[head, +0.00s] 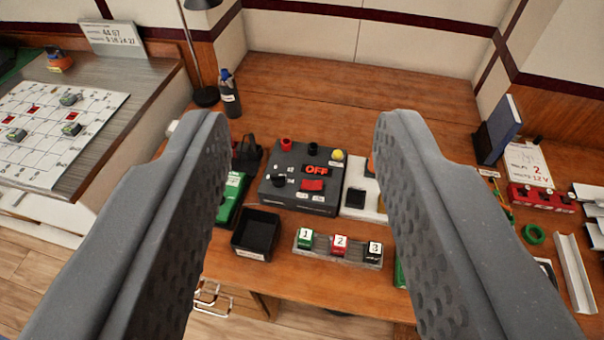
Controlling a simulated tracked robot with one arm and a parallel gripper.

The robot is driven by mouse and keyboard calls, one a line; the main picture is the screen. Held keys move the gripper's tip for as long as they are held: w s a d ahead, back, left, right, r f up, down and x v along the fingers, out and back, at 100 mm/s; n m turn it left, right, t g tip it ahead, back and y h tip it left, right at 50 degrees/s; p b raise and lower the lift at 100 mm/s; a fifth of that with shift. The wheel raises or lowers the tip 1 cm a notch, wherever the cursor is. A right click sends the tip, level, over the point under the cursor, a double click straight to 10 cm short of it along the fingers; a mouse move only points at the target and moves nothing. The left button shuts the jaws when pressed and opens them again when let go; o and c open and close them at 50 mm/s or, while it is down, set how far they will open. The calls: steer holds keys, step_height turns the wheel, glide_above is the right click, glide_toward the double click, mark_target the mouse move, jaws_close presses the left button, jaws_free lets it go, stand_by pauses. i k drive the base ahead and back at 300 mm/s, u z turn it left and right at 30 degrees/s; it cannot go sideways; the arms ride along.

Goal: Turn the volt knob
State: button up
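A dark grey power box (290,200) stands on the wooden desk, seen between my fingers. A black knob (279,181) sits at the left of its top face, with small white marks around it; I take it as the volt knob, but its label is too small to read. The box also has a red OFF display (317,170), a red switch (312,185), a red post (286,145), a black post (312,149) and a yellow lamp (338,155). My gripper (302,125) is open and empty, its two grey fingers wide apart and touching nothing on the box.
A black tray (256,233) and a rack of numbered blocks (338,248) lie in front of the box. A green device (232,195) is at its left, partly behind my finger. A card reading 2 and 12 V (528,165) stands right. The desk behind is clear.

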mark_target(278, 180)
steer(key=z, duration=0.05)
steer(key=k, duration=0.45)
steer(key=u, duration=0.35)
steer(key=i, duration=1.6)
steer(key=z, duration=0.35)
